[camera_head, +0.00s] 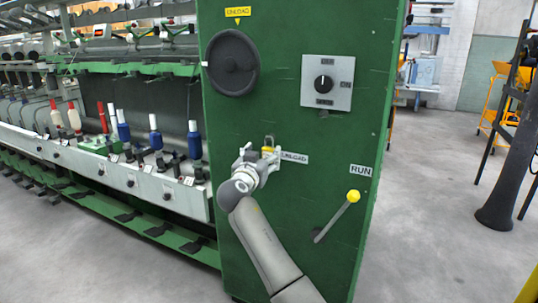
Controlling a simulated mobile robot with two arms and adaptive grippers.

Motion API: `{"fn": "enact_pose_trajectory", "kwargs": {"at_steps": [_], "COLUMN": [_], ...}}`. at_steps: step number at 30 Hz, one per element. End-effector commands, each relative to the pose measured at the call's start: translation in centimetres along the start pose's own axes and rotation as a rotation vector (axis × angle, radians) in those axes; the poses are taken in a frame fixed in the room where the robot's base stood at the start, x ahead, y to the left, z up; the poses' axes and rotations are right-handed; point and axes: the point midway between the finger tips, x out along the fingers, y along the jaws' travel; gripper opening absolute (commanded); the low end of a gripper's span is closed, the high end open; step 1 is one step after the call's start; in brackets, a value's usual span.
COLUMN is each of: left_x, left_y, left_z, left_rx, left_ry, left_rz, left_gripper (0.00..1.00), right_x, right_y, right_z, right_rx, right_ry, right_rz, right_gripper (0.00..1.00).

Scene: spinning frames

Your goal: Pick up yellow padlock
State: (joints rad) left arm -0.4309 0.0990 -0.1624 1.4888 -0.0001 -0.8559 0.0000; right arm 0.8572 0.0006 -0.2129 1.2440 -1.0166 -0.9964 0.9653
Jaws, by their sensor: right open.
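The small yellow padlock (268,150) hangs on the green machine panel, just left of a white "UNLOAD" label. My right gripper (264,156) is at the padlock, its arm rising from the bottom of the view. It is open, its fingers close around or beside the padlock; contact cannot be told. The gripper covers part of the panel around the padlock. My left gripper is not in view.
The green panel (225,115) bears a black handwheel (232,64), a rotary switch plate (327,83) and a yellow-knobbed lever (338,215) by a "RUN" label. Bobbins (157,135) stand along the machine at left. Grey floor (430,210) at right is largely clear.

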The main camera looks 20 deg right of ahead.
Motion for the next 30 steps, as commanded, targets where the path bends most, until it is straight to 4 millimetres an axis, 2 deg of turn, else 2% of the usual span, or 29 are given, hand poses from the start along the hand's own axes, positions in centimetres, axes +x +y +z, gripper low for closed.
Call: {"fn": "enact_pose_trajectory", "kwargs": {"at_steps": [4, 15, 26, 30], "left_x": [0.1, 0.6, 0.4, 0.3], "left_y": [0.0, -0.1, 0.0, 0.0], "left_z": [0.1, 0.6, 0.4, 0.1], "left_rx": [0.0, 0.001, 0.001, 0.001], "left_ry": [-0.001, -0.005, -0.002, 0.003], "left_rz": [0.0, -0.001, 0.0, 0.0], "left_gripper": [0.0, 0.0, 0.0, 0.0], "right_x": [0.8, 4.7, 5.3, 5.3], "right_y": [0.1, 0.2, 0.2, 0.2], "right_z": [0.0, 0.1, 0.1, 0.1], "right_rx": [-0.001, -0.002, -0.001, -0.001], "right_ry": [-0.001, -0.002, -0.002, -0.002], "right_rz": [0.001, 0.002, 0.0, 0.0], "right_gripper": [0.65, 0.65, 0.65, 0.49]}}
